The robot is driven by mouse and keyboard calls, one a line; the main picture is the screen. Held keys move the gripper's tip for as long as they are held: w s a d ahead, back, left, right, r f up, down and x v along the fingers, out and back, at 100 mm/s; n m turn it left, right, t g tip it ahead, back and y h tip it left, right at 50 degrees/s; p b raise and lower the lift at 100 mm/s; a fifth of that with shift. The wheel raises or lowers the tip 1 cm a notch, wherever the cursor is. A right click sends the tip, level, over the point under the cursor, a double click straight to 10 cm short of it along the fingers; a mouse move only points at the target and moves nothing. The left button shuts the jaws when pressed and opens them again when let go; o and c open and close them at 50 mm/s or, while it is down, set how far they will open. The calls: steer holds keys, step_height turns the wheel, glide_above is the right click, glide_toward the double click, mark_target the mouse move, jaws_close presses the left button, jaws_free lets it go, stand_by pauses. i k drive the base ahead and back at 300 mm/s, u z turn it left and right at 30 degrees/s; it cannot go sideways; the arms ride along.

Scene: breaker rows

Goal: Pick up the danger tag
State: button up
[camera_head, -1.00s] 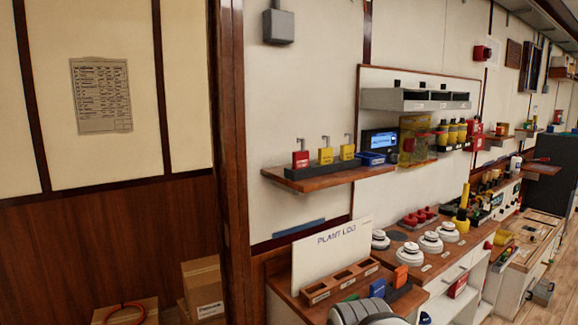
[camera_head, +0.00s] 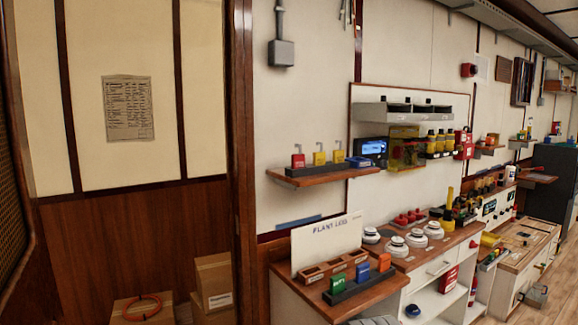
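I cannot make out a danger tag for certain. Red and yellow padlocks (camera_head: 319,158) stand upright in a dark holder on a small wall shelf (camera_head: 330,175). Below, a dark rack (camera_head: 347,293) on the counter holds a green piece (camera_head: 337,283), a blue piece (camera_head: 362,273) and an orange piece (camera_head: 384,262); they are too small to identify. My gripper is not in view. Only a grey rounded part, possibly mine, shows at the bottom edge.
A white lettered board (camera_head: 326,240) stands behind a wooden compartment tray (camera_head: 325,271). White round devices (camera_head: 397,246) sit on the counter to the right. A wooden post (camera_head: 243,160) divides the walls. Cardboard boxes (camera_head: 214,283) stand low left.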

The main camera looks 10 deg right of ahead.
mark_target(298, 161)
steer(key=u, duration=0.15)
steer(key=i, duration=0.9)
steer(key=z, duration=0.05)
